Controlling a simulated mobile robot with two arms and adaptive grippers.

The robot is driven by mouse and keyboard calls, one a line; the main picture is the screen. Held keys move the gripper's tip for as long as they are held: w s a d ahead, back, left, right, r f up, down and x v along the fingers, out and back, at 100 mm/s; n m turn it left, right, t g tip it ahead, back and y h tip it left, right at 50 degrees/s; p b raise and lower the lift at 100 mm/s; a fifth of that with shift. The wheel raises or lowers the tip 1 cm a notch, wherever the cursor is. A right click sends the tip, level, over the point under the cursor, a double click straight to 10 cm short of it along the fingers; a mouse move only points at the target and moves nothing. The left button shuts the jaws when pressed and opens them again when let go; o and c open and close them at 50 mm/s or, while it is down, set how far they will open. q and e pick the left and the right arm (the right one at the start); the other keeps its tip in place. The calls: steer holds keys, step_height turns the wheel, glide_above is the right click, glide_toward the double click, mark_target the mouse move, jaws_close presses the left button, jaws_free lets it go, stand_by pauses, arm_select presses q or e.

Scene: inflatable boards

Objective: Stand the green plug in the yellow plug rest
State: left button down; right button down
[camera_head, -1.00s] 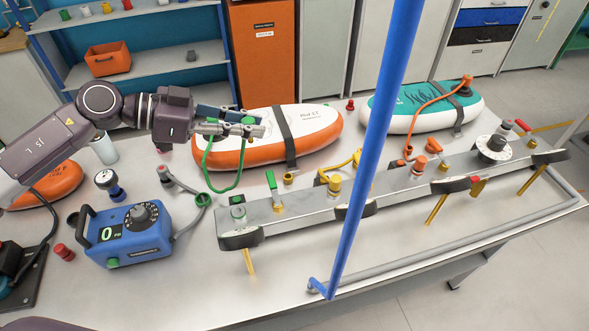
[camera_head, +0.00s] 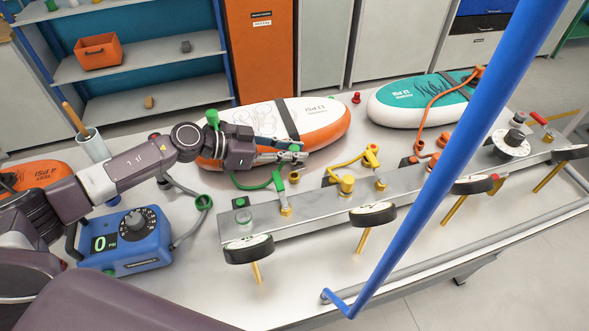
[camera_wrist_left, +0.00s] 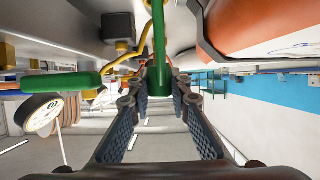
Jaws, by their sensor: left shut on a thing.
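My left gripper (camera_head: 292,157) is shut on the green plug (camera_head: 295,148), held in the air beside the orange and white board. In the left wrist view the green plug (camera_wrist_left: 160,70) stands between the fingers. A green hose (camera_head: 250,187) hangs from under the gripper. A small yellow ring-like piece (camera_head: 294,177), which looks like the yellow plug rest, is on the table just below and slightly right of the gripper, apart from the plug. A green-handled valve (camera_head: 280,181) rises from the metal bar close by. My right gripper is not in view.
The metal bar (camera_head: 320,211) carries gauges and valves in front of the gripper. A yellow hose (camera_head: 348,162) lies to the right. The orange and white board (camera_head: 330,122) is behind. A blue pump box (camera_head: 128,243) stands left; a blue post (camera_head: 440,170) crosses the right.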

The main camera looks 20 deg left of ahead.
arm_select(q)
step_height(320, 180, down, 3)
steer(key=shift+r, duration=0.1)
steer(key=shift+f+b, duration=0.4)
steer(key=shift+f, duration=1.45)
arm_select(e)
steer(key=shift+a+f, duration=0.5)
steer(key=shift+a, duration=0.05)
arm_select(q)
steer(key=shift+f, duration=0.15)
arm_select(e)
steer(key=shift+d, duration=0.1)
arm_select(q)
steer(key=c, duration=1.8)
jaws_free()
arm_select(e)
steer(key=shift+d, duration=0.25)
